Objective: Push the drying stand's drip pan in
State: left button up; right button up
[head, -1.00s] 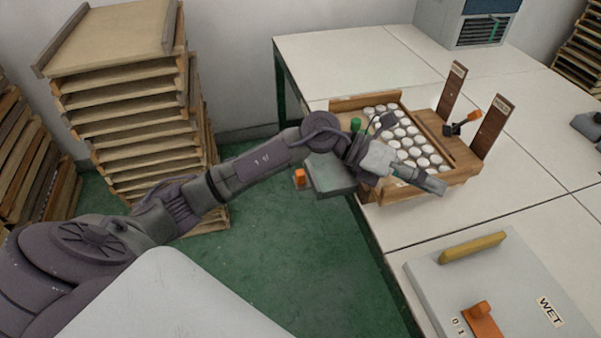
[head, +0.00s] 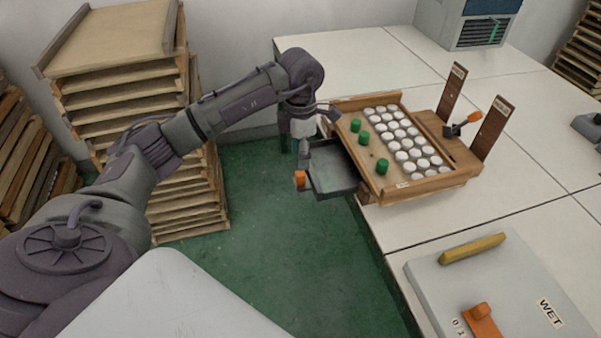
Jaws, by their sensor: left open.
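The drying stand (head: 440,184) is a wooden tray box near the table's left edge, holding white round pieces and several green ones. Its grey drip pan (head: 333,172) sticks out to the left, past the table edge and over the floor. An orange knob (head: 300,179) is on the pan's outer end. My left gripper (head: 303,143) is open and points down near the pan's far outer corner, above the knob in the picture. I cannot tell whether it touches the pan. My right gripper is not in view.
Two dark upright posts (head: 491,127) and an orange-handled tool (head: 463,124) stand at the stand's right side. A grey panel marked WET (head: 520,290) lies on the near table. A tall stack of wooden trays (head: 120,100) stands on the left. Green floor (head: 260,240) is clear between.

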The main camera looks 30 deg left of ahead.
aim_at(301, 173)
pick_arm(q)
notch_tip(301, 173, down, 7)
jog(key=shift+f, duration=0.2)
grip_shut()
dwell(0.3)
